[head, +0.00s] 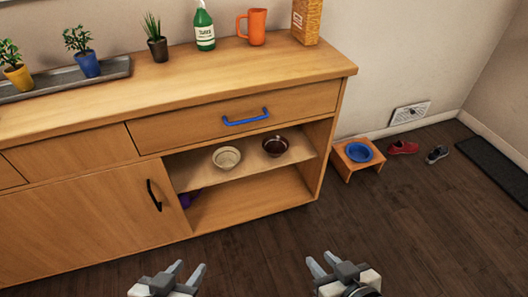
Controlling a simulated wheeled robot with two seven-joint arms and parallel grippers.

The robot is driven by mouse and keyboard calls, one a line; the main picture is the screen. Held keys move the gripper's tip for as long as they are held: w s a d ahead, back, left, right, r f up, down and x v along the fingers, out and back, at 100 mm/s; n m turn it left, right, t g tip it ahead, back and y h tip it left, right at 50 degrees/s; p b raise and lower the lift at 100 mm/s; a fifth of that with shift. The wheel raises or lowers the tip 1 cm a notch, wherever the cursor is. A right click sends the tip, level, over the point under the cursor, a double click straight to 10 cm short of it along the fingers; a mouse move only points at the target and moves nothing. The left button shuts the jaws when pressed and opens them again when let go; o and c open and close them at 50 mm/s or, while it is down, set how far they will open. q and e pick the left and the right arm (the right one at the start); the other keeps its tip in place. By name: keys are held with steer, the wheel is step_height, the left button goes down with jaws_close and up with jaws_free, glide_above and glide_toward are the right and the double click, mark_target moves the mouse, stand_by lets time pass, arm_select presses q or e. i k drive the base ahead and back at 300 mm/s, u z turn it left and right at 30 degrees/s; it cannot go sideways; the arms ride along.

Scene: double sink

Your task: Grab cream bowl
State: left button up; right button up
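The cream bowl (227,158) stands upright on the middle shelf (249,169) of the wooden cabinet, on its left part. A dark brown bowl (275,146) stands to its right on the same shelf, a little apart. My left gripper (189,270) is low in the view, in front of the cabinet, with its fingers apart and nothing between them. My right gripper (322,262) is also low, to the right of it, with its fingers apart and empty. Both grippers are well away from the bowls.
The shelf opening lies under a drawer with a blue handle (246,117). A closed door with a black handle (154,195) is left of it. A purple object (187,199) lies partly hidden below. Floor ahead is clear.

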mark_target(226, 157)
steer(key=u, duration=0.85)
steer(key=i, duration=0.95)
steer(key=u, duration=0.1)
